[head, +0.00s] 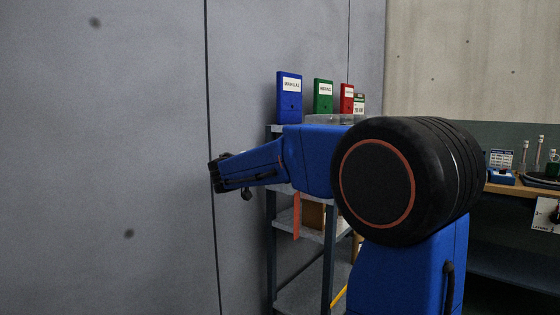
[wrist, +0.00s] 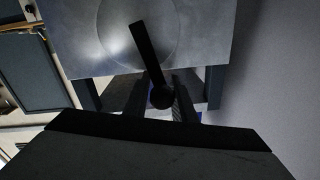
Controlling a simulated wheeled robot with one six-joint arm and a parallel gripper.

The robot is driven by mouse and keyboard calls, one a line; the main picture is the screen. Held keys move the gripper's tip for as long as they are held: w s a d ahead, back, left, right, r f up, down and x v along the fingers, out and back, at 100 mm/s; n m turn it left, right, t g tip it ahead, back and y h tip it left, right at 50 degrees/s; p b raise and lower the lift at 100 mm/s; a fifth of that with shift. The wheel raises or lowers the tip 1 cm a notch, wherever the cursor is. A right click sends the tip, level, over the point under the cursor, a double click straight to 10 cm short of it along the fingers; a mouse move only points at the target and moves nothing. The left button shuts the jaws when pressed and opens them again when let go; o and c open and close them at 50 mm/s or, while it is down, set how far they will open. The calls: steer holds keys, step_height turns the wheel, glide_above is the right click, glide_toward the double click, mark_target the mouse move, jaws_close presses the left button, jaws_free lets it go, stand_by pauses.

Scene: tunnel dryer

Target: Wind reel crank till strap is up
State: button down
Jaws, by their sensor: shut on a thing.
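In the wrist view the crank (wrist: 148,52) is a dark bar slanting across a round grey metal disc, the reel (wrist: 112,30). Its dark round knob (wrist: 161,97) sits at the near end, between the two dark fingers of my gripper (wrist: 160,88), which are shut on it. In the head view my arm hides most of the reel; a grey rounded edge (head: 328,118) shows on the shelf top. An orange-red strip (head: 296,216) hangs upright below, at the shelf's left side; I cannot tell if it is the strap. My fingers are not clear in the head view.
A grey metal shelf unit (head: 328,270) stands behind my arm. Blue (head: 289,98), green (head: 323,97) and red (head: 346,98) labelled boxes stand at its top. A grey wall (head: 110,160) is on the left. A wooden bench (head: 520,190) with small items is on the right.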

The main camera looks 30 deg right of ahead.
steer(key=shift+s+d+m, duration=0.1)
steer(key=shift+s+m, duration=0.2)
steer(key=shift+m, duration=0.3)
steer(key=c, duration=1.6)
jaws_free()
steer(key=shift+o, duration=0.2)
steer(key=v, duration=1.7)
steer(key=shift+s, duration=0.1)
